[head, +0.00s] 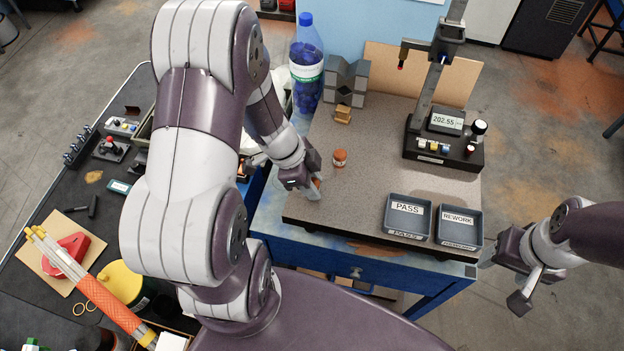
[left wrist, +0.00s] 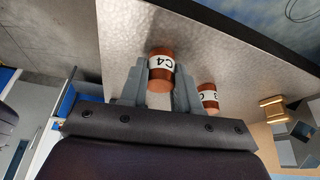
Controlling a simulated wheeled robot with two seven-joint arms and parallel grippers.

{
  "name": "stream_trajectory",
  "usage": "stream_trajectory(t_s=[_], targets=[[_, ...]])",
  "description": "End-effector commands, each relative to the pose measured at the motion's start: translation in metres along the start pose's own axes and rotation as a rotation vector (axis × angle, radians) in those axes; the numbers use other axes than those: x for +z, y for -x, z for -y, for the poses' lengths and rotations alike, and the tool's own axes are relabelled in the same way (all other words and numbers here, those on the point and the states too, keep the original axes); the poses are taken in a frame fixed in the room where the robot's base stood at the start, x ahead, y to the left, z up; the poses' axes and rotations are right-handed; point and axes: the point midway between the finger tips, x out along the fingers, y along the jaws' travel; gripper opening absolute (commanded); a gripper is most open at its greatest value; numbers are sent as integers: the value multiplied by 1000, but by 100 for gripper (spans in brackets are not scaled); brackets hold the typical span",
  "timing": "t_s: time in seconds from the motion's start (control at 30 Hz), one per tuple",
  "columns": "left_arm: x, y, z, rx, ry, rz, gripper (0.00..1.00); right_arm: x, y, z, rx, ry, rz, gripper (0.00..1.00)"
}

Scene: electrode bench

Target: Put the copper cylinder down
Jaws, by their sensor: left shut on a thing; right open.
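My left gripper (head: 311,188) is shut on a copper cylinder (head: 317,183) over the left front part of the speckled plate (head: 372,150). In the left wrist view the held cylinder (left wrist: 161,72) sits between the two fingers and has a white band marked C4. I cannot tell whether it touches the plate. A second copper cylinder (head: 340,158) with a white label stands on the plate close by; it also shows in the left wrist view (left wrist: 208,97), partly behind a finger. My right gripper (head: 503,279) is open and empty, off the plate's right front corner.
PASS (head: 407,209) and REWORK (head: 458,219) trays lie at the plate's front right. A gauge stand (head: 443,150) with a display is at the back right. A brass block (head: 343,114), grey V-blocks (head: 346,82) and a blue bottle (head: 306,65) are at the back left. The plate's middle is clear.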

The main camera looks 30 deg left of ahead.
Motion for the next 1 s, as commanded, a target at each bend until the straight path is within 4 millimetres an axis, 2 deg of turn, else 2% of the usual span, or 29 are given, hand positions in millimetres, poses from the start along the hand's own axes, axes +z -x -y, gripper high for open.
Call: stream_trajectory(t_s=[0.17,0.2,0.27,0.3,0.53,0.6,0.67,1.0], targets=[[1,-3,0,0,0,-1,0,0,-4,0,0,0,0,62],[1,-2,0,0,0,-1,35,0,-4,0,0,0,0,62],[0,-1,0,1,1,-1,54,0,-3,0,0,0,0,62],[0,-1,0,1,1,-1,57,0,-3,0,0,0,0,62],[0,-1,0,1,0,-1,57,0,-2,0,0,0,0,62],[-2,3,0,1,1,-1,57,0,3,0,0,0,0,62],[-1,9,1,-3,-1,-2,57,0,0,0,0,0,0,62],[1,94,1,-5,0,1,57,1,-7,0,0,0,0,62]])
